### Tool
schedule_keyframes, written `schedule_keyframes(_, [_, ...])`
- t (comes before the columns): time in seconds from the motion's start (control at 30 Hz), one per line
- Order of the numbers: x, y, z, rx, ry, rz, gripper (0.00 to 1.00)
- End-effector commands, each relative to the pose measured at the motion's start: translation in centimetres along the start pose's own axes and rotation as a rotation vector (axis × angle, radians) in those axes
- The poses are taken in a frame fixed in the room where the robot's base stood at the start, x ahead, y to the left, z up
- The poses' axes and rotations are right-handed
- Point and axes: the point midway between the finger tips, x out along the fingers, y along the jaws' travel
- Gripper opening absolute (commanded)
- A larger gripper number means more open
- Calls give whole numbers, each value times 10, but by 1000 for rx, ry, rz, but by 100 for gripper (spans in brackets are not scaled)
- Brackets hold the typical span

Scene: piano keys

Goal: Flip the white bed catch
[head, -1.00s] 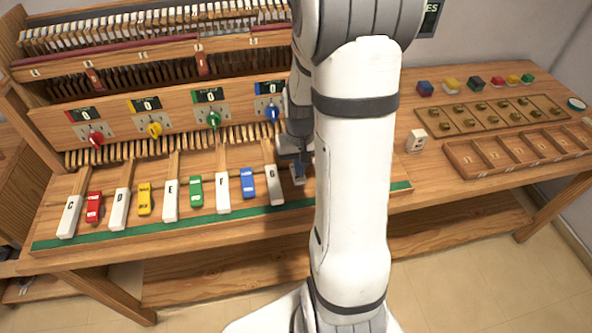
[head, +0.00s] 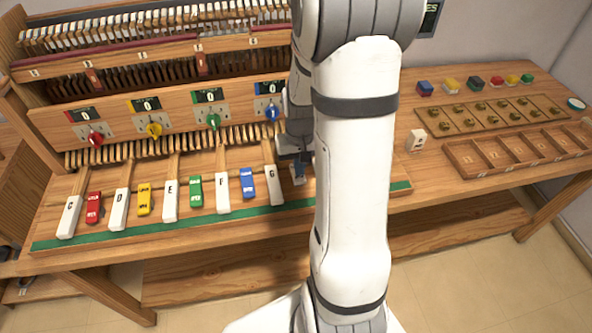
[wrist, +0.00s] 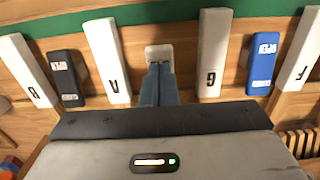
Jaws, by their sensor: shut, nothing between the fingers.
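The white catch (wrist: 158,52) shows in the wrist view between the white keys A (wrist: 107,60) and G (wrist: 211,55). Its far end is visible; the rest lies behind my fingers, so any lettering there is hidden. My gripper (wrist: 158,70) is shut, its two blue fingers together and empty, with the tips over the near part of the catch. I cannot tell whether they touch it. In the head view my gripper (head: 298,175) is just right of key G (head: 273,188), and my arm hides the keys to its right.
The blue catch (wrist: 262,63) lies beyond G, and a black catch (wrist: 66,78) lies beyond A. A green strip (head: 150,233) runs along the front of the keys. Knobs and displays stand behind them. A small white block (head: 416,140) and wooden trays (head: 515,150) are at right.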

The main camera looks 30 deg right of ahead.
Motion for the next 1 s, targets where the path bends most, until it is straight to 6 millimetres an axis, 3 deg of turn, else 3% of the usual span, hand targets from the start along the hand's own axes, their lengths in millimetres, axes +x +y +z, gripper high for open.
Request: schedule_keyframes(1.0, [14,0,0,0,0,0,0])
